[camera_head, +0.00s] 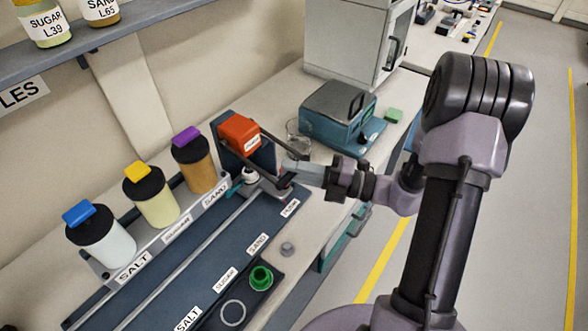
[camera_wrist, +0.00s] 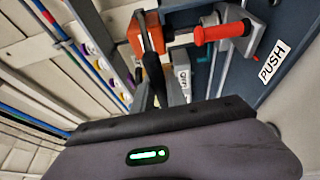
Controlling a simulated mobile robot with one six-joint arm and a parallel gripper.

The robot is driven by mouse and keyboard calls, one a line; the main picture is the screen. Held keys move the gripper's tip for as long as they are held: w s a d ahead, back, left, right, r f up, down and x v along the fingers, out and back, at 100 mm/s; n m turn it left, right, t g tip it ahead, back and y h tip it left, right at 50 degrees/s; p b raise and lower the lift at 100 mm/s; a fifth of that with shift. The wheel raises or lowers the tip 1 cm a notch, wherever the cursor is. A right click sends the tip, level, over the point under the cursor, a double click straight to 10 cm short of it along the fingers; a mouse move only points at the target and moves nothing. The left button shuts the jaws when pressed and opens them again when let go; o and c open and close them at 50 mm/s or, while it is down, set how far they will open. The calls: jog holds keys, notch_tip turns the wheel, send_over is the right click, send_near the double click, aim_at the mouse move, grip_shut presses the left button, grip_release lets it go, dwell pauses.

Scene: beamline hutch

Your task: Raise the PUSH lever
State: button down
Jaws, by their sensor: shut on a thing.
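An orange block (camera_head: 240,135) stands on a dark blue upright plate, with dark bars reaching from it toward my gripper (camera_head: 290,168). In the wrist view my gripper (camera_wrist: 158,92) has its grey fingers on both sides of a dark bar (camera_wrist: 152,68) that leads to the orange block (camera_wrist: 148,32). It is shut on this bar; the exact contact is partly hidden. A red lever handle (camera_wrist: 222,33) on a grey bracket sits apart, to the right of the fingers, near the PUSH label (camera_wrist: 272,61). The PUSH label (camera_head: 290,208) also shows below my gripper in the head view.
Jars with blue, yellow and purple tops (camera_head: 192,160) stand left in a labelled rack. A glass beaker (camera_head: 298,138) and a blue-grey instrument (camera_head: 338,112) are close behind my gripper. Open floor lies right.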

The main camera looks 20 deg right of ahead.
dwell(0.4)
jog(key=shift+r+h+p, duration=0.3)
jog(key=shift+r+p, duration=0.3)
jog(key=shift+p, duration=0.5)
notch_tip(320, 180, up, 7)
jog(key=g+h+p, duration=0.1)
jog(key=p, duration=0.6)
jog(key=m+h+p, duration=0.1)
jog(key=p, duration=0.7)
jog(key=shift+f+g+h, duration=0.15)
jog(key=shift+g+h, duration=0.15)
jog(key=shift+g, duration=0.1)
jog(key=w+a+r+m+g+h+p, duration=0.2)
jog(key=r+p, duration=0.6)
jog(key=p, duration=1.2)
jog(key=shift+w+a+g+h+p, duration=0.4)
jog(key=shift+w+a+g+h, duration=0.3)
jog(key=shift+w+g+h, duration=0.6)
jog(key=shift+w, duration=0.15)
jog(key=c, duration=1.3)
grip_release()
jog(key=shift+a, duration=0.1)
jog(key=shift+c, duration=0.2)
